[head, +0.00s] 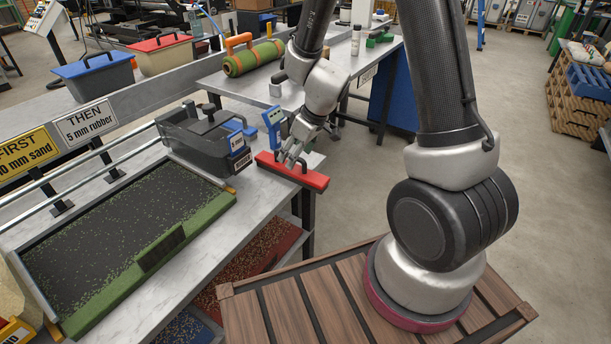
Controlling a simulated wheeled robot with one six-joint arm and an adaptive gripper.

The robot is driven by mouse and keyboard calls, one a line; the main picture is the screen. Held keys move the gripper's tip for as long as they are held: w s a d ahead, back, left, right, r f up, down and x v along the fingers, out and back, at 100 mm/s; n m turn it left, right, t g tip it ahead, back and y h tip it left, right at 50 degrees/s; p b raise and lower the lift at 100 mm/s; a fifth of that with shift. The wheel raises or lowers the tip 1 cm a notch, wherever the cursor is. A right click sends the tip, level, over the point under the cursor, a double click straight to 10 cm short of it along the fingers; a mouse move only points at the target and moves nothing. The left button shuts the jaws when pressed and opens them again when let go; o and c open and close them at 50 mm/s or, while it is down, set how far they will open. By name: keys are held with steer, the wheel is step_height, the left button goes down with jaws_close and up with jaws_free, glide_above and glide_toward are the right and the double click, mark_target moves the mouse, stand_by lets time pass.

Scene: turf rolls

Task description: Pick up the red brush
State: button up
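The red brush (314,180) is a long red block lying at the right end of the metal workbench, close to its edge. My gripper (288,158) points down at the left half of the brush, with its silver fingers just over or touching the red top. The fingers and wrist hide part of the brush. A small dark part shows on the brush beside the fingers. I cannot tell whether the fingers are closed around anything.
A blue handheld device (272,122) stands just behind the brush. A dark spreader box (205,140) with a blue display sits to the left, above a green-edged tray (195,212) of dark granules. A rolled green turf (254,58) lies on the bench behind.

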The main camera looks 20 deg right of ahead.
steer(key=x, duration=0.7)
steer(key=shift+d+f, duration=0.2)
steer(key=shift+f, duration=0.15)
steer(key=c, duration=1.2)
steer(key=shift+r, duration=0.15)
